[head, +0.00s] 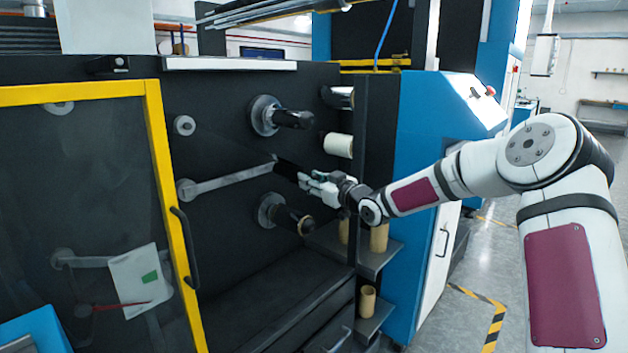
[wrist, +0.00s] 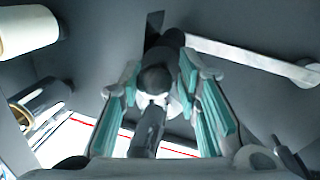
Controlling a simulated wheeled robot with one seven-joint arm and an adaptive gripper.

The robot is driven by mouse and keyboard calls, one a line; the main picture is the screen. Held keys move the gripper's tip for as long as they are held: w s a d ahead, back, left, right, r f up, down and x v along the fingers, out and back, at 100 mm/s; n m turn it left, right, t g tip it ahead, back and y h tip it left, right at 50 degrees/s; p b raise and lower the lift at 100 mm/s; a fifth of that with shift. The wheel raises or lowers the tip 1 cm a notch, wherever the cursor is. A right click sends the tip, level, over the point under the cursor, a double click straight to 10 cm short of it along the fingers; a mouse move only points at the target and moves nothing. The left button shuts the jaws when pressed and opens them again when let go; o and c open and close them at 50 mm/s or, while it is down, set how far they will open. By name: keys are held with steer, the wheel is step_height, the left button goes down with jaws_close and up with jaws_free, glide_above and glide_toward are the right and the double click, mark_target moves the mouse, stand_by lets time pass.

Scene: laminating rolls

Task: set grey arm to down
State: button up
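The grey arm (head: 228,181) is a flat bar on the dark machine face. It runs from a round pivot at its left end slightly upward to the right. A black handle (head: 287,168) sticks out from its right end. In the wrist view the bar (wrist: 245,55) runs from the upper middle to the right edge, and the black handle (wrist: 168,50) lies between my teal-padded fingers. My gripper (head: 304,181) is at the handle's outer end. In the wrist view my gripper (wrist: 160,75) looks open, with a finger on each side of the handle and narrow gaps showing.
A black roller (head: 292,118) sticks out above the arm and another roller (head: 290,218) below it. A white roll (head: 338,145) is to the right. A yellow-framed door (head: 160,150) stands at the left. Brown cardboard cores (head: 367,300) stand on the lower right shelves.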

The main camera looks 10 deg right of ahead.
steer(key=shift+w+d, duration=0.1)
steer(key=shift+d, duration=0.15)
jaws_close()
steer(key=shift+f, duration=0.15)
step_height(320, 180, down, 10)
steer(key=s+a+m+b, duration=0.1)
steer(key=m, duration=0.3)
steer(key=shift+g, duration=0.4)
steer(key=shift+f, duration=0.1)
steer(key=o, duration=0.8)
jaws_free()
steer(key=shift+a, duration=0.15)
steer(key=shift+s, duration=0.1)
steer(key=v, duration=1.2)
